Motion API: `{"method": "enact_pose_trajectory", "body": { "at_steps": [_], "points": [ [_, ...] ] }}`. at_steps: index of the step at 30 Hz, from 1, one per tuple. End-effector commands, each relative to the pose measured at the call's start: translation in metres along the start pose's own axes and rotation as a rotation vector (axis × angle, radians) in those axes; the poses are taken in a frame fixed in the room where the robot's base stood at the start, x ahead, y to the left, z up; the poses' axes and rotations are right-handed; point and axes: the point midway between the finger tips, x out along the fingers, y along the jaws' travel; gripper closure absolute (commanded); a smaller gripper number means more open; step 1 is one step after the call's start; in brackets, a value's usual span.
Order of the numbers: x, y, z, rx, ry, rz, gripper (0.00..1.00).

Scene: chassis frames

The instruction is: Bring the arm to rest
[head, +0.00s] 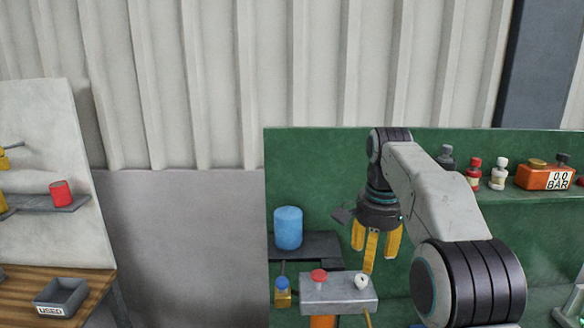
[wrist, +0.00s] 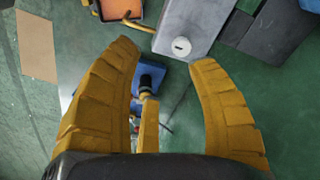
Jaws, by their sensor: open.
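My gripper (head: 374,245) hangs from my raised arm in the head view, with yellow fingers pointing down. It is in front of the green panel, above and just right of a grey box with a red button and a white knob. In the wrist view my gripper (wrist: 170,95) has its fingers spread apart with nothing held between them. Beyond the fingers, the grey box (wrist: 190,22) with its round white knob shows at the top, apart from them. A small blue item with a dark part (wrist: 148,80) is seen through the gap, farther down.
A blue cylinder (head: 288,228) stands on a dark shelf left of my gripper. A grey "USED" tray (head: 62,293) sits on a wooden table at left.

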Motion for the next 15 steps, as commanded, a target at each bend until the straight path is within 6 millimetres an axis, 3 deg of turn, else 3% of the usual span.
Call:
{"method": "enact_pose_trajectory", "body": {
  "at_steps": [7, 15],
  "points": [
    [-0.015, 0.043, 0.030, -0.191, 0.045, -0.052, 0.47],
    [-0.013, 0.094, 0.066, -0.398, 0.104, -0.099, 0.47]
  ]
}}
